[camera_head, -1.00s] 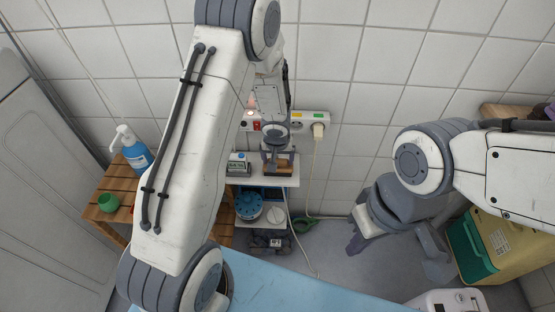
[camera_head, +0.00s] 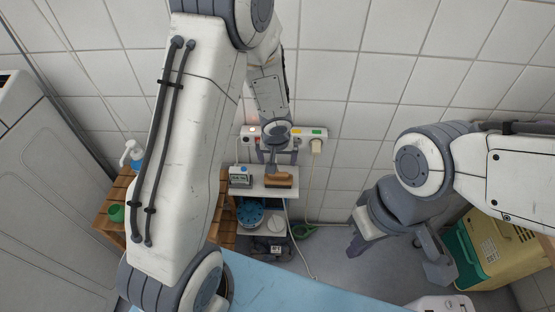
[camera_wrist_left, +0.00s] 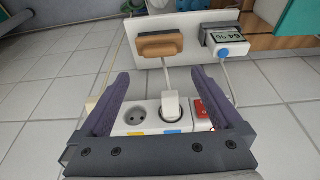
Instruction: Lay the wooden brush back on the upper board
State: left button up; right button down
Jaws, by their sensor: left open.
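The wooden brush (camera_head: 279,181) lies on the white upper board (camera_head: 262,191) near its right end. It also shows in the left wrist view (camera_wrist_left: 160,46), with a darker strip along one side. My left gripper (camera_head: 277,157) is open and empty, behind the brush towards the wall and apart from it. In the left wrist view my left gripper's two fingers (camera_wrist_left: 160,76) stand wide apart, with the brush beyond their tips. My right gripper (camera_head: 398,257) hangs open and empty at the right, away from the board.
A small display device (camera_head: 240,176) stands left of the brush. A power strip (camera_head: 312,133) with a plug is on the wall behind my left gripper. A blue round thing (camera_head: 250,212) sits on the lower level. A slatted wooden stand (camera_head: 108,226) is at the left.

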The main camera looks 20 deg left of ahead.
pick_arm(q)
jog(key=s+d+r+m, duration=0.5)
jog(key=s+d+r, duration=0.4)
jog(key=r, duration=0.4)
jog(key=s+d+r+m+g+h, duration=0.1)
jog(key=s+d+r+m, duration=0.1)
jog(key=s, duration=0.7)
jog(key=s+d+r+m+g, duration=0.2)
jog(key=s+m, duration=0.1)
jog(key=s, duration=0.5)
jog(key=shift+s+d+r+m+h, duration=0.15)
jog(key=shift+s+r+m+h, duration=0.15)
jog(key=shift+s+h, duration=0.1)
